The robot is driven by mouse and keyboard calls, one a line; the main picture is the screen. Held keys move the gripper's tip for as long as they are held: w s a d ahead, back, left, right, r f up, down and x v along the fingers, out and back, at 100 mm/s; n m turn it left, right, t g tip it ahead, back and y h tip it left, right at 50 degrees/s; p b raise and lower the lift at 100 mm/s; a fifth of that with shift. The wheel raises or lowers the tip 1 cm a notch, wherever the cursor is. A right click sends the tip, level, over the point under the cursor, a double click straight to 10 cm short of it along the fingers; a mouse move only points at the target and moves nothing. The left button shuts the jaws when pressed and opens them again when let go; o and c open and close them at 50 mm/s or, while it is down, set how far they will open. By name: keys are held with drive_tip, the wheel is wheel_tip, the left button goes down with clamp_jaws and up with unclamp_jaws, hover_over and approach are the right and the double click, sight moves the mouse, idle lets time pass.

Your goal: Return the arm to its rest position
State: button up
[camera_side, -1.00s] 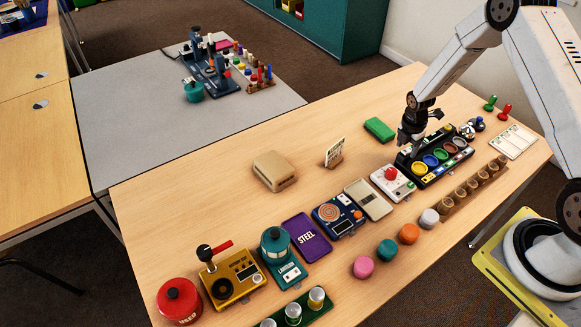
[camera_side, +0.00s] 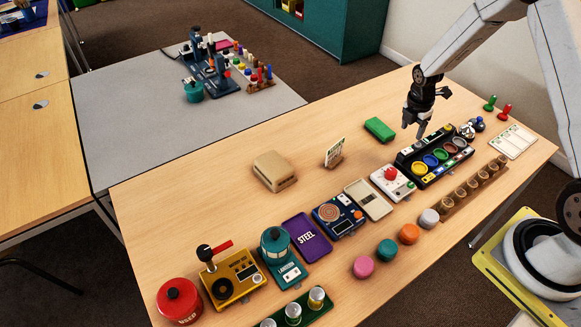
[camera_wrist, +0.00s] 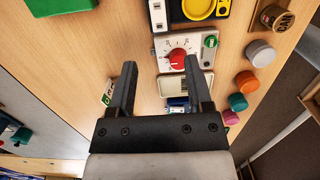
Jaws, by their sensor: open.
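My gripper (camera_side: 419,133) hangs above the wooden table (camera_side: 225,202) in the side view, over the left end of the black tray (camera_side: 418,183) of coloured round cups. In the wrist view, my gripper (camera_wrist: 160,82) shows two dark fingers spread apart with nothing between them. Beyond the fingertips lies a white box with a red knob (camera_wrist: 177,56). The same red-knobbed box (camera_side: 393,184) sits left of the black tray in the side view. My gripper appears clear of both.
A green block (camera_side: 379,129) lies behind the tray, and a small card stand (camera_side: 335,153) is left of it. Coloured round pieces, such as the orange one (camera_side: 408,234), line the front. A tan box (camera_side: 274,171) is farther left. Open tabletop lies around it.

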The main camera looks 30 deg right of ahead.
idle(0.3)
drive_tip(key=s+a+r+m+t, duration=0.1)
drive_tip(key=s+a+r+m, duration=0.5)
drive_tip(key=a+m, duration=0.3)
drive_tip(key=s+a+r+m+t+y, duration=0.1)
drive_tip(key=s+a+r+m, duration=0.6)
drive_tip(key=a+m, duration=0.2)
drive_tip(key=shift+s+a+r+t, duration=0.2)
drive_tip(key=shift+a+r+t, duration=0.15)
drive_tip(key=shift+a, duration=0.6)
